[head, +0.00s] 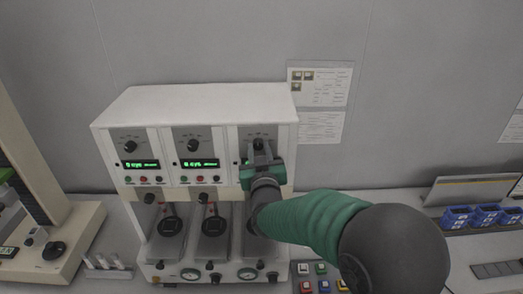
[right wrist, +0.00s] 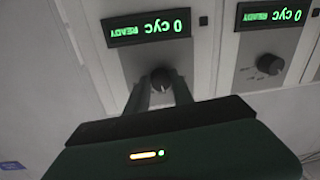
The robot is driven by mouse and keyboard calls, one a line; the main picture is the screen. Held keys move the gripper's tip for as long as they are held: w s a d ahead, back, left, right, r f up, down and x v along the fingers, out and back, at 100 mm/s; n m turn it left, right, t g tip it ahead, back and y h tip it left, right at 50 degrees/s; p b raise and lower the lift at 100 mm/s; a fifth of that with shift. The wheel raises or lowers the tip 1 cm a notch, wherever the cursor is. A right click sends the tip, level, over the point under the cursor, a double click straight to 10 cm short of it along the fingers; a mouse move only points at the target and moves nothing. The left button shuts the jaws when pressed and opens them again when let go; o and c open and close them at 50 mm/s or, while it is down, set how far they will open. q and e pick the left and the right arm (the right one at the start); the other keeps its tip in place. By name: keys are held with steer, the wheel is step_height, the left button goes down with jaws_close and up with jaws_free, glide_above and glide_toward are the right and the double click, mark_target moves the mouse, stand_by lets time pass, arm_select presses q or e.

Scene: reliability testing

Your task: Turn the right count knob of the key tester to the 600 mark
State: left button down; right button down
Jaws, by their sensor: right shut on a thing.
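The key tester (head: 190,103) is a white cabinet with three panels, each with a dark count knob. The right count knob (head: 258,143) is at the top of the right panel, and it also shows in the right wrist view (right wrist: 160,77). My right gripper (head: 260,155) is at that panel, its two fingers (right wrist: 160,88) shut on the sides of the right knob. The scale marks around the knob are too small or hidden to read. The right display (right wrist: 148,27) reads "0 cyc READY", upside down in the wrist view. My left gripper is not in view.
The middle knob (head: 192,145) and left knob (head: 130,147) sit on the neighbouring panels. Several coloured buttons (head: 306,268) lie on the bench right of the tester. Blue bins (head: 457,216) stand at far right. A beige machine (head: 38,175) stands at left.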

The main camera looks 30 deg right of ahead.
steer(key=shift+w+a+r, duration=0.1)
steer(key=shift+w+a, duration=0.05)
steer(key=shift+a, duration=0.1)
steer(key=shift+d, duration=0.25)
steer(key=shift+d+m+b, duration=0.15)
steer(key=shift+m+b, duration=0.35)
steer(key=shift+b, duration=0.3)
steer(key=m+b, duration=0.1)
steer(key=b, duration=0.1)
steer(key=m+b, duration=0.3)
steer(key=b, duration=0.1)
steer(key=shift+f+h, duration=0.25)
steer(key=shift+h, duration=0.05)
steer(key=shift+a+m+b, duration=0.25)
steer(key=shift+m+b, duration=0.8)
steer(key=shift+m, duration=0.05)
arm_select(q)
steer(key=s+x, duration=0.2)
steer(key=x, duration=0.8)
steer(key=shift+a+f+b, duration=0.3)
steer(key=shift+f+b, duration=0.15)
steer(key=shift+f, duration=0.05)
arm_select(e)
steer(key=shift+r+m, duration=0.2)
steer(key=shift+m, duration=0.4)
